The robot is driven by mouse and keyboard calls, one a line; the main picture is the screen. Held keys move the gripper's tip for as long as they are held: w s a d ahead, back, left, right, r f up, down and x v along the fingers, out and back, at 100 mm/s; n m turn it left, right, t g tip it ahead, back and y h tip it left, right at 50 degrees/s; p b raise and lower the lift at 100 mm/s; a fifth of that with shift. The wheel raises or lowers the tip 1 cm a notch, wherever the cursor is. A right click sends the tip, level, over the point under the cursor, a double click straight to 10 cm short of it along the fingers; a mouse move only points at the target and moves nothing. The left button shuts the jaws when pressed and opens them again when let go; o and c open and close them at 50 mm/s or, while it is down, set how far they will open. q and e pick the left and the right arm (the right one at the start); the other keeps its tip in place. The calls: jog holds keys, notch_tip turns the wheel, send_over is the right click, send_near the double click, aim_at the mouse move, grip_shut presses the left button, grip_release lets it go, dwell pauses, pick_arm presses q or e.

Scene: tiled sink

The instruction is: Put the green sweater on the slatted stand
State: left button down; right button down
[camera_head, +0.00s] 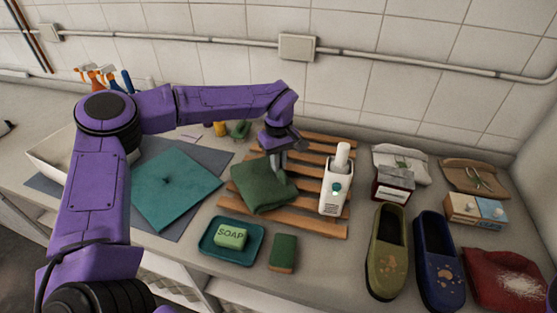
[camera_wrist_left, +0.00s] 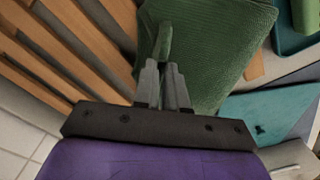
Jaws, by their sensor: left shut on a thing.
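The green sweater (camera_head: 262,188) is a folded, dark green knit lying over the left part of the slatted stand (camera_head: 318,228). The stand is made of light wooden slats, and several bare slats show beside the sweater. My left gripper (camera_head: 280,158) points down at the sweater's far right edge. In the left wrist view its fingers (camera_wrist_left: 164,75) are shut on a raised fold of the sweater (camera_wrist_left: 215,45), with the stand's slats (camera_wrist_left: 75,40) to the left. How much of the sweater rests on the slats underneath is hidden. My right gripper is not in view.
A white bottle (camera_head: 337,182) stands on the stand's right part. In front are a teal soap tray (camera_head: 207,248) and a sponge (camera_head: 283,252). A teal cloth (camera_head: 172,185) lies left. Olive and blue shoes (camera_head: 387,250) and boxes (camera_head: 394,183) crowd the right.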

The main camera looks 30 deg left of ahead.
pick_arm(q)
jog(key=c, duration=1.2)
grip_release()
notch_tip(320, 180, up, 12)
jog(key=b, duration=0.1)
jog(key=shift+r, duration=0.15)
